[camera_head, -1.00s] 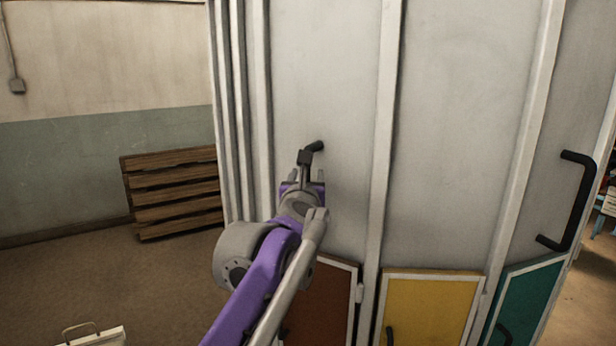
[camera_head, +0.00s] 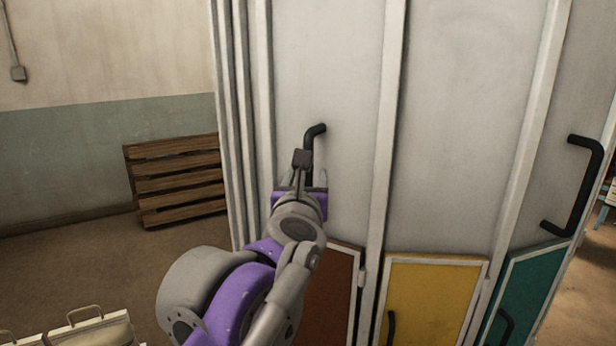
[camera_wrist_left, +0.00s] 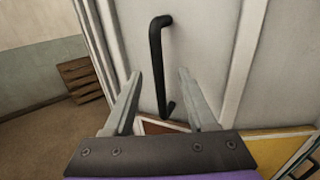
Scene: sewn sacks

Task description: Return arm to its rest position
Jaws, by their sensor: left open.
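My left arm comes in from below in the head view, purple and grey. Its left gripper (camera_head: 301,178) is in front of the grey cabinet (camera_head: 455,120), near a black bar handle (camera_head: 315,133). The lower part of that handle is hidden behind the gripper. In the left wrist view the two fingers of the left gripper (camera_wrist_left: 158,100) are spread apart. The black handle (camera_wrist_left: 156,55) shows upright beyond and between them, and the jaws look empty. My right gripper is not in view.
Below the grey doors are a brown door (camera_head: 330,290), a yellow door (camera_head: 432,300) and a teal door (camera_head: 525,295). Another black handle (camera_head: 583,190) is at right. A wooden pallet (camera_head: 178,180) leans at the left wall. White sacks or boxes with handles (camera_head: 95,330) show at bottom left.

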